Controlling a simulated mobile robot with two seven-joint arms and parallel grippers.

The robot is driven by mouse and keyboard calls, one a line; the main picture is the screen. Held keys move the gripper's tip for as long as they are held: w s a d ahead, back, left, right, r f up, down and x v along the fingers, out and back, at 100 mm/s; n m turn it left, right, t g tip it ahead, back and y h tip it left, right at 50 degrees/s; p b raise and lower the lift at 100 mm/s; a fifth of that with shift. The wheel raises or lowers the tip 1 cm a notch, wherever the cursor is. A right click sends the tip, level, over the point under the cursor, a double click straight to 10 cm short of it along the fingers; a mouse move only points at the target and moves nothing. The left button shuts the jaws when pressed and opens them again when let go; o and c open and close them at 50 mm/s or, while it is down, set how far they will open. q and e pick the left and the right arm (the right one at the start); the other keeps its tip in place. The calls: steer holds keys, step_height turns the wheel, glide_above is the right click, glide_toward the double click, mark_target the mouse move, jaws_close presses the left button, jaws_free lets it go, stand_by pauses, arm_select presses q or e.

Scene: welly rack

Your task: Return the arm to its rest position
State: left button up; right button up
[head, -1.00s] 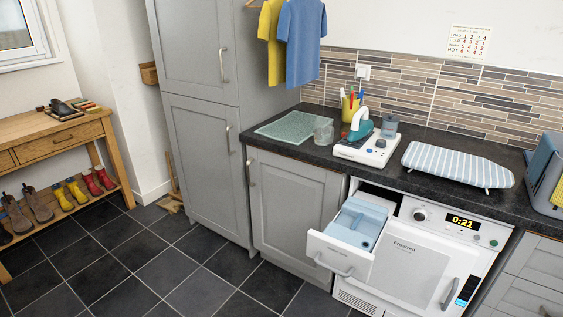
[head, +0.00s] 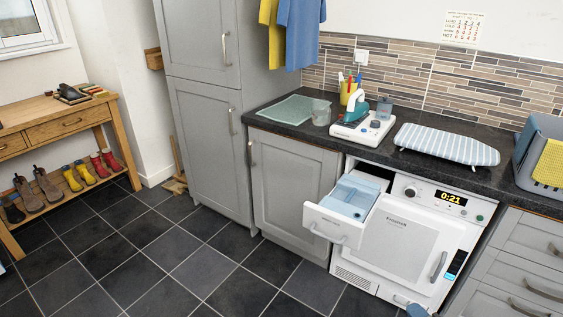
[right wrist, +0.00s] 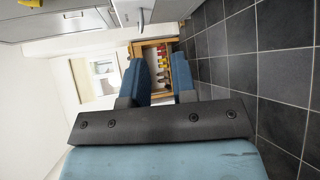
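My right gripper (head: 416,311) just enters the bottom edge of the head view, low in front of the white machine; only a small blue-grey part shows. In the right wrist view its two blue fingers (right wrist: 163,84) stand apart with nothing between them. Through the gap the distant wooden welly rack (right wrist: 150,47) and its boots show. In the head view the rack (head: 68,127) stands at the far left, with red boots (head: 99,166), yellow boots (head: 73,179) and brown boots (head: 46,184) on its lower shelf.
The white machine (head: 405,246) has its detergent drawer (head: 332,225) pulled out. Grey cupboards (head: 293,185) and a dark worktop (head: 425,167) line the wall. An ironing board (head: 447,145) lies on the worktop. The dark tiled floor (head: 160,250) is clear.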

steer(key=d+n, duration=0.1)
steer(key=d, duration=0.3)
steer(key=s+a+f+m+g, duration=0.3)
steer(key=s+m, duration=0.5)
steer(key=s, duration=0.1)
steer(key=s+a+f+m+g, duration=0.2)
steer(key=s+a+m+g, duration=0.1)
steer(key=s+m, duration=0.6)
steer(key=w+a+r+m+t, duration=0.15)
steer(key=a+m, duration=0.25)
steer(key=a, duration=0.8)
arm_select(q)
step_height(320, 180, up, 13)
steer(key=s+p, duration=0.1)
steer(key=p, duration=1.6)
steer(key=shift+s+a+r, duration=0.2)
steer(key=shift+a, duration=0.25)
arm_select(e)
step_height(320, 180, up, 14)
steer(key=shift+s+d, duration=0.35)
